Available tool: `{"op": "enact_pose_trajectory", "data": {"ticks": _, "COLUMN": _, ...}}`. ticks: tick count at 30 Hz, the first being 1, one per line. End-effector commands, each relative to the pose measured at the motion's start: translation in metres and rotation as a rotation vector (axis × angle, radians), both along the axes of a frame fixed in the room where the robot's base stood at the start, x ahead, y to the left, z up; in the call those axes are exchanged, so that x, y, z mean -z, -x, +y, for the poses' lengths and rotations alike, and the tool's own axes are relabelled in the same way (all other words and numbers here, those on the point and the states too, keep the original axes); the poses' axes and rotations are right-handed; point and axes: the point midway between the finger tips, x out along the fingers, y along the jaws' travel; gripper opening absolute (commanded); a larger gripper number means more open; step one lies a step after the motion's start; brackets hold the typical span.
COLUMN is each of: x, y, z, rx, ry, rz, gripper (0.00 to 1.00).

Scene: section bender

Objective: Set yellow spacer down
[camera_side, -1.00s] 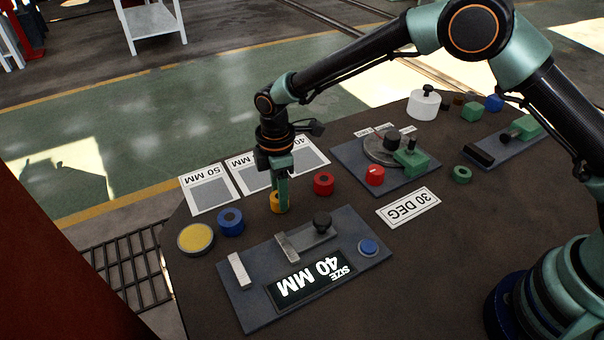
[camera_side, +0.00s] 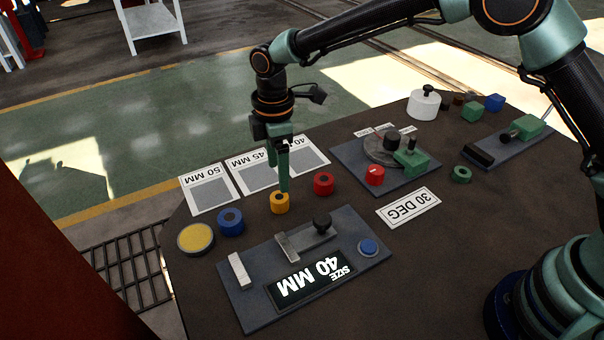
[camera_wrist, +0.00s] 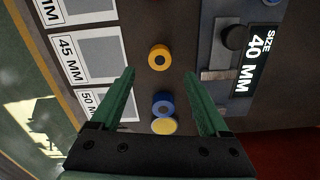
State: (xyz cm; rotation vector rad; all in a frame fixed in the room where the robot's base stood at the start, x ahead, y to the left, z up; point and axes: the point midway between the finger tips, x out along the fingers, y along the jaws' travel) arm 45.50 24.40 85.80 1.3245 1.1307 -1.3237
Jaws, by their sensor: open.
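The yellow spacer (camera_side: 279,203), a short ring with a dark hole, stands on the dark table between the red and blue spacers. In the wrist view the yellow spacer (camera_wrist: 159,57) lies ahead of my fingertips, near the midline between them. My gripper (camera_side: 284,188) is just above and behind the spacer in the side view, pointing down. In the wrist view my gripper (camera_wrist: 160,73) has its two green fingers wide apart with nothing between the tips. The spacer is apart from both fingers there.
The sizing gauge (camera_side: 240,305) reading 40 MM stands in front. A blue spacer (camera_side: 231,222) and a yellow-topped disc (camera_side: 196,238) are to the left, a red spacer (camera_side: 324,184) to the right. Size cards (camera_side: 207,189) lie behind. The bending plate (camera_side: 347,158) is farther right.

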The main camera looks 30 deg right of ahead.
Motion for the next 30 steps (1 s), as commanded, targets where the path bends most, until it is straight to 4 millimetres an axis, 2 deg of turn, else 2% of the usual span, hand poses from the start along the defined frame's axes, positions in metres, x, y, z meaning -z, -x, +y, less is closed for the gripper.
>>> {"op": "enact_pose_trajectory", "data": {"ticks": 1, "x": -0.011, "y": -0.001, "z": 0.000, "rx": 0.000, "ry": -0.002, "rz": -0.003, "gripper": 0.79}}
{"op": "enact_pose_trajectory", "data": {"ticks": 6, "x": -0.038, "y": -0.001, "z": 0.000, "rx": 0.000, "ry": -0.002, "rz": -0.003, "gripper": 0.79}}
{"op": "enact_pose_trajectory", "data": {"ticks": 14, "x": -0.060, "y": 0.000, "z": -0.007, "rx": 0.032, "ry": -0.006, "rz": -0.012, "gripper": 0.79}}
{"op": "enact_pose_trajectory", "data": {"ticks": 17, "x": -0.080, "y": 0.001, "z": -0.025, "rx": 0.112, "ry": -0.021, "rz": -0.038, "gripper": 0.79}}
{"op": "enact_pose_trajectory", "data": {"ticks": 22, "x": -0.125, "y": 0.015, "z": -0.074, "rx": 0.341, "ry": -0.065, "rz": -0.107, "gripper": 0.79}}
{"op": "enact_pose_trajectory", "data": {"ticks": 27, "x": -0.158, "y": 0.043, "z": -0.124, "rx": 0.584, "ry": -0.116, "rz": -0.177, "gripper": 0.79}}
{"op": "enact_pose_trajectory", "data": {"ticks": 30, "x": -0.171, "y": 0.062, "z": -0.151, "rx": 0.725, "ry": -0.149, "rz": -0.218, "gripper": 0.79}}
